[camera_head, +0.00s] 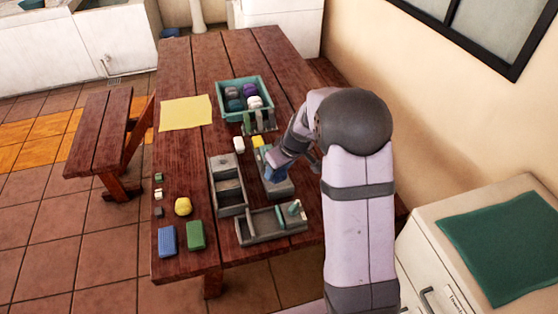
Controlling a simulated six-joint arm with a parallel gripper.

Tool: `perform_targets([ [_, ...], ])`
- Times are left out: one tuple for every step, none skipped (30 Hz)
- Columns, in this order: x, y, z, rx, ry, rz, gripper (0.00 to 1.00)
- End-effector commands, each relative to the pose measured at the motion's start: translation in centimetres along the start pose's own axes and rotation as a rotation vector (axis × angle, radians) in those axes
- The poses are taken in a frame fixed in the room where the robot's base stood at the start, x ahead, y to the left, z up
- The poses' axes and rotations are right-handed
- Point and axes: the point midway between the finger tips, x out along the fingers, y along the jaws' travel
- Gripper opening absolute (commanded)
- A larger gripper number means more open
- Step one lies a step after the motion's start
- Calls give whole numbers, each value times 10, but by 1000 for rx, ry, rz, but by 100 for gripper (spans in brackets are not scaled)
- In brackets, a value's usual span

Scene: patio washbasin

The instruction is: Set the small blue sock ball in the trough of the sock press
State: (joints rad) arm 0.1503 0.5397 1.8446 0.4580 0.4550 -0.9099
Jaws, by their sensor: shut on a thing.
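My gripper (278,172) is over the right part of the table, reaching down at a grey block-like holder (284,190). It is shut on a small blue thing (273,177), which looks like the blue sock ball. The blue thing is partly covered by the gripper and sits at or just above the holder. I cannot tell whether it touches the holder. Which grey fixture is the sock press is not clear. A longer grey trough-like fixture (262,236) with teal-topped parts lies nearer, and a grey compartmented tray (213,178) stands to the left.
A teal crate (220,96) of rolled socks stands behind, with grey upright slots (258,122) in front. White (239,144) and yellow (183,206) balls, blue (167,241) and green (195,235) blocks and a yellow cloth (186,112) lie on the table (185,68).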

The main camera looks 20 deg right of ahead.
Motion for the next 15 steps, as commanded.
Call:
perform_targets([
  [-2,-2,3,-40,-1,-19,20],
  [-3,-4,5,-69,-1,-30,20],
  [-3,-7,7,-109,-1,-47,20],
  [-4,-10,9,-141,-1,-61,20],
  [-4,-12,11,-174,-2,-75,20],
  [-5,-15,14,-221,-2,-94,20],
  [-5,-18,16,-256,-2,-110,20],
  [-6,-21,18,-294,-2,-125,20],
  [-7,-25,21,-347,-1,-148,20],
  [-8,-28,23,-390,-1,-165,20],
  [-9,-31,25,-435,-1,-184,20],
  [-10,-36,28,-495,-1,-208,20],
  [-12,-40,30,-542,-1,-228,20],
  [-13,-43,31,-589,-1,-247,20],
  [-14,-48,34,-651,-1,-273,20],
])
